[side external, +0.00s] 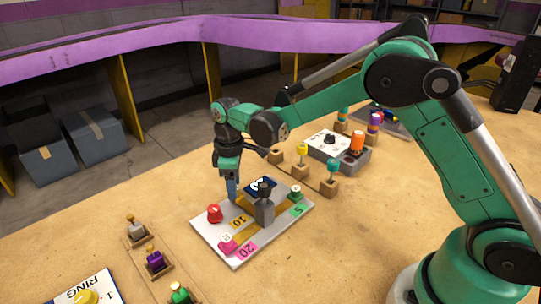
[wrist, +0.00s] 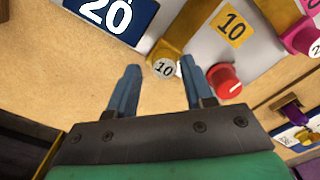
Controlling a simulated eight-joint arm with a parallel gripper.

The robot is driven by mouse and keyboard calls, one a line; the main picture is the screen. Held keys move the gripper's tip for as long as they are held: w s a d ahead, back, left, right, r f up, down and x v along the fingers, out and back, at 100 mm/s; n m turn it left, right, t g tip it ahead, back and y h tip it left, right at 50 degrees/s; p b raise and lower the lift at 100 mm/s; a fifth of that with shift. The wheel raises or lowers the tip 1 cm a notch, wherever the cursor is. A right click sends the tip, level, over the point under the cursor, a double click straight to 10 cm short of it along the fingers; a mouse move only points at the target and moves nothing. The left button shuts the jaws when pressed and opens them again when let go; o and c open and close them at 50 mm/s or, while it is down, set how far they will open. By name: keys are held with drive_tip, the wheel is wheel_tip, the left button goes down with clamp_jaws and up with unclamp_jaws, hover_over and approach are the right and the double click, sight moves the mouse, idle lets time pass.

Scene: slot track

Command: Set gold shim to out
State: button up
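The gold shim (wrist: 180,42) shows in the wrist view as a gold strip running to the edge of a light board (side external: 222,254).
A red knob (wrist: 225,80) is close to the right finger. The board also bears a pink knob (side external: 228,242), a green knob (side external: 296,192) and an upright grey post (side external: 264,205). Other knobbed blocks and a grey box (side external: 338,152) stand behind. Bare table lies at front right.

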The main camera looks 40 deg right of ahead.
drive_tip(key=shift+o, duration=0.2)
drive_tip(key=shift+s, duration=0.1)
drive_tip(key=shift+r, duration=2.8)
drive_tip(key=shift+r, duration=0.15)
drive_tip(key=s+d+r+m+t, duration=0.2)
drive_tip(key=s+m+t, duration=0.1)
drive_tip(key=s, duration=0.4)
drive_tip(key=s+d+r+m+t, duration=0.3)
drive_tip(key=s+m, duration=0.3)
drive_tip(key=s, duration=0.2)
drive_tip(key=shift+r+t, duration=0.2)
drive_tip(key=shift+t, duration=0.4)
